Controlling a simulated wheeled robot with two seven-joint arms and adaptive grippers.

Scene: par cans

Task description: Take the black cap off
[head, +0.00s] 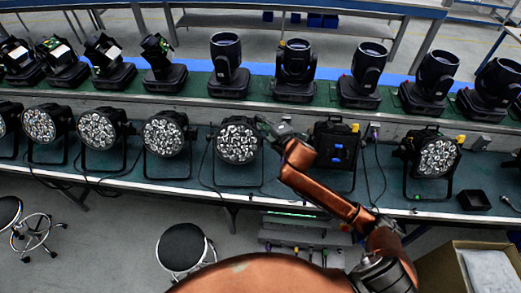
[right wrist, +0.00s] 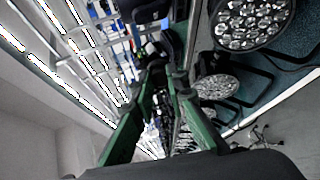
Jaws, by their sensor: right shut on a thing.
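My right gripper (head: 268,127) reaches in from the lower right to the upper right edge of a lit-face par can (head: 237,144) on the front bench. In the right wrist view, its green fingers (right wrist: 168,72) come together at their tips on a small dark piece, which looks like the black cap. The fingers hide most of it, and I cannot tell whether it still touches the par can. That view shows par can faces (right wrist: 248,22) at the right. My left gripper is not in view.
More par cans (head: 100,129) stand along the green bench (head: 290,196). A black can shows its back (head: 336,152) right of my gripper. Behind is a row of moving-head lights (head: 296,65). A small black box (head: 473,200) sits at the bench's right. A stool (head: 183,246) stands below.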

